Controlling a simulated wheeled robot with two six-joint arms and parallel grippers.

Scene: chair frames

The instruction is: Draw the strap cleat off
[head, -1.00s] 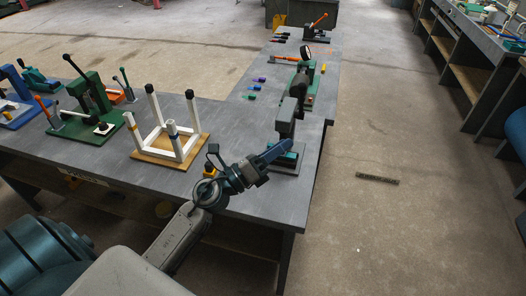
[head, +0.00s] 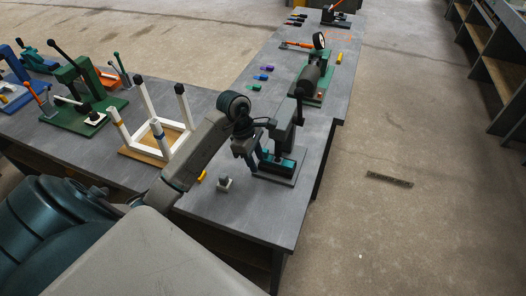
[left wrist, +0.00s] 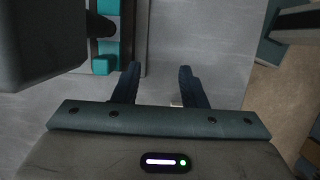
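I cannot make out a part that is clearly the strap cleat. A white chair frame (head: 172,128) stands legs up on a wooden board, with blue and yellow bands on its near legs. A grey fixture with a teal base (head: 279,165) stands at the right. My left gripper (head: 252,164) points down just left of this fixture, empty. In the left wrist view its fingers (left wrist: 158,84) are spread apart, with the teal base (left wrist: 104,64) to their left. A small grey block (head: 223,185) lies on the table left of the gripper. My right gripper is not in view.
The grey table (head: 255,215) is bare towards its front right corner. A green press (head: 85,95) stands at the left, and another green machine (head: 315,82) stands beyond the fixture. Small coloured pieces (head: 262,76) lie near the back.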

